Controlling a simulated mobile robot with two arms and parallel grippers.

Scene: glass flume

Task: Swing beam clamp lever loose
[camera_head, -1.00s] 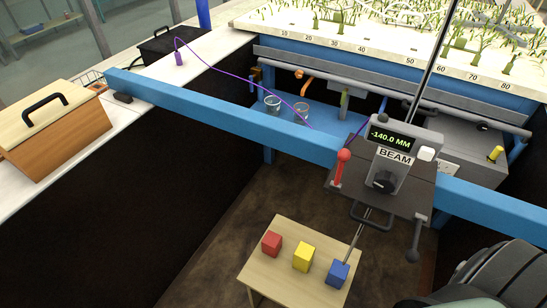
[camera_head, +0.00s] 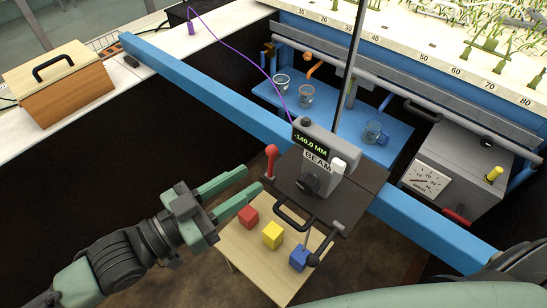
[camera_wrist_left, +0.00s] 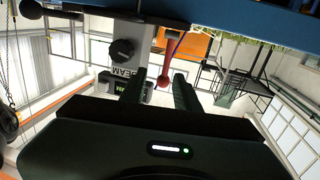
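The blue beam (camera_head: 220,98) carries a dark carriage with a grey box labelled BEAM (camera_head: 322,165), whose display reads -140.0 MM. A red lever with a round knob (camera_head: 271,151) stands upright on the carriage's left side. My left gripper (camera_head: 252,179) is open and empty, its two green fingers pointing at the lever from the left, apparently short of it. In the left wrist view the red lever (camera_wrist_left: 164,78) shows between the two dark fingers, beyond their tips. A dark grip handle and a black-knobbed crank sit on the carriage's front. My right gripper is not in view.
A small wooden table (camera_head: 245,258) below holds a red cube (camera_head: 248,217), a yellow cube (camera_head: 272,235) and a blue cube (camera_head: 299,258). Glass beakers stand on a blue shelf (camera_head: 345,122) behind the beam. A grey box with a gauge (camera_head: 428,180) is at right.

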